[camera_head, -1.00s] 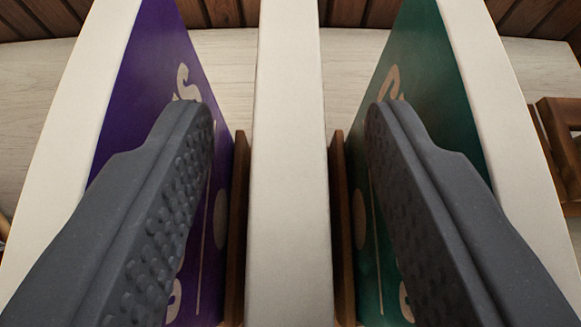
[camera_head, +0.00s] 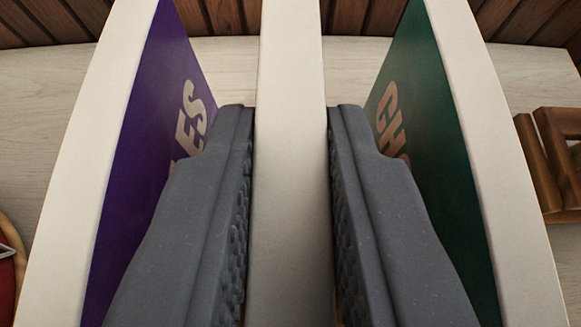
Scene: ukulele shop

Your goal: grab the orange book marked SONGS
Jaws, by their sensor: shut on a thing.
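A middle book (camera_head: 291,75) stands upright and shows me only its pale page edge. Its covers are hidden, so I see neither orange nor the word SONGS. My gripper (camera_head: 291,125) is shut on this book, one dark grey ribbed finger against each side. To the left stands a purple book (camera_head: 145,130) with pale letters partly covered by the left finger. To the right stands a green book (camera_head: 425,100) with pale letters, "CH" readable, partly covered by the right finger.
The purple and green books stand close on both sides, with narrow gaps around my fingers. A brown wooden object (camera_head: 550,165) lies at the right. A red round-edged object (camera_head: 8,275) shows at the left edge. A pale wood surface (camera_head: 45,110) and dark wood planks lie beyond.

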